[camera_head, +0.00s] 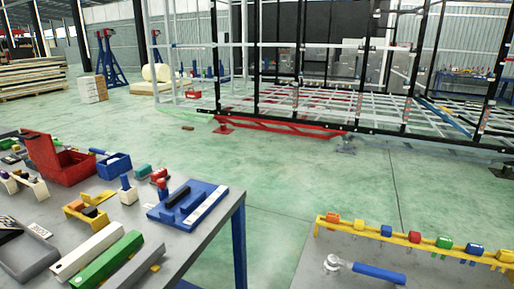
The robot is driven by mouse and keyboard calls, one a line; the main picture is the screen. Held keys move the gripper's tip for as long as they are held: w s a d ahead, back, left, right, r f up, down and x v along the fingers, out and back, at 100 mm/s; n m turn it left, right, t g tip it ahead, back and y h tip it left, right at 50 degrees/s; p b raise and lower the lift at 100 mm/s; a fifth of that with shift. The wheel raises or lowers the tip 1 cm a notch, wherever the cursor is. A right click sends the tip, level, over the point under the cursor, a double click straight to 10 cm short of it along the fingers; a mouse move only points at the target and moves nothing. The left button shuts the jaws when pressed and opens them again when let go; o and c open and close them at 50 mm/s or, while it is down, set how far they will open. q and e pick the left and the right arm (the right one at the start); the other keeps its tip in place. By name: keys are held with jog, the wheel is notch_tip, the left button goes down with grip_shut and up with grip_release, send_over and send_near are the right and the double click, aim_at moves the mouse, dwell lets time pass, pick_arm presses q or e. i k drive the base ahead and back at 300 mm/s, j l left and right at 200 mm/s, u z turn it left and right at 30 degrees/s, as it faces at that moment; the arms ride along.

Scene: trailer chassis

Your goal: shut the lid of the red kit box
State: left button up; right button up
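The red kit box (74,170) stands on the grey table at the left in the head view. Its lid (42,151) is open and tilted up on the box's left side. The inside of the box is partly visible, but its contents are too small to tell. Neither of my grippers shows in this view.
A blue open bin (114,166) stands just right of the red box. A blue tray (188,203) and green and white bars (107,262) lie nearer on the table (205,240). A second table at the right carries a yellow rack (400,238). Green floor lies between them.

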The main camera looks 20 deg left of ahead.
aim_at(40, 146)
jog(key=j, duration=1.05)
jog(key=k+j, duration=0.15)
jog(key=j, duration=0.95)
jog(key=j+z, duration=0.15)
jog(key=j, duration=0.9)
jog(key=j+z, duration=0.2)
jog(key=j, duration=0.85)
jog(key=j+u, duration=0.2)
jog(key=j, duration=0.3)
jog(key=i+j+u, duration=0.1)
jog(key=j+u, duration=0.15)
jog(key=j, duration=0.2)
jog(key=i+j+u, duration=0.2)
jog(key=j, duration=0.25)
jog(key=k+j, duration=0.05)
jog(key=k, duration=0.05)
